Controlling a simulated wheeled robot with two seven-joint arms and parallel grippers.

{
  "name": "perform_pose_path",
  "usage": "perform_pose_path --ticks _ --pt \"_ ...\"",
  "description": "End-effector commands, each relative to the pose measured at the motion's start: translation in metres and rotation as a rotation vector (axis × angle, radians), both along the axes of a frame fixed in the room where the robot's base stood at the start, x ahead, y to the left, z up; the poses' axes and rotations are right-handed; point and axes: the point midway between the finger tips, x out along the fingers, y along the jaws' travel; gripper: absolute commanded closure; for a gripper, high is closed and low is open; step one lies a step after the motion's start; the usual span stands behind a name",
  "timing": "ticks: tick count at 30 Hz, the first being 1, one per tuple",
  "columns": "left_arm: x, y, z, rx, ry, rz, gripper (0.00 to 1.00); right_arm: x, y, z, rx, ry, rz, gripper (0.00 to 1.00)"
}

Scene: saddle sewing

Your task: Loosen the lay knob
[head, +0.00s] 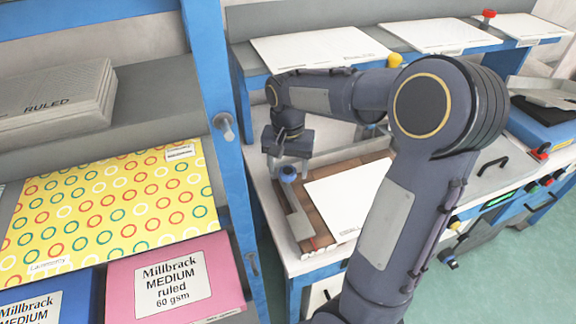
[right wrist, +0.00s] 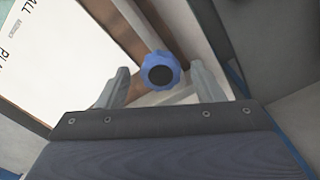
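The blue lobed lay knob (head: 288,172) sits at the far end of a grey metal bar (head: 299,216) on the brown wooden bed of the sewing bench. In the right wrist view the knob (right wrist: 160,70) lies between the two grey fingers, with a gap on each side. My right gripper (head: 290,168) points down over the knob and is open; its fingers (right wrist: 158,85) do not appear to touch it. A white sheet (head: 347,200) lies on the bed beside the bar. My left gripper is not in view.
A blue post (head: 226,125) with a shelf of paper packs stands at left, near my right gripper's side. A raised shelf with white boards (head: 320,47) runs behind the arm. A front panel with buttons (head: 497,200) is at right.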

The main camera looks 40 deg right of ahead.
Motion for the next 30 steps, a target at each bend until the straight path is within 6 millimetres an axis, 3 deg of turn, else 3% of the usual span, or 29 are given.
perform_pose_path --ticks 8,21,30 --pt "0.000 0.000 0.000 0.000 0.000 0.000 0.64 0.000 0.000 0.006 0.001 -0.001 0.000 0.39" --pt "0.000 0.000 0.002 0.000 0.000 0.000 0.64 0.001 0.000 0.072 0.000 -0.003 0.000 0.39" --pt "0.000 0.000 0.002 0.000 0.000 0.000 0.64 0.000 0.000 0.078 0.000 0.000 0.000 0.39"
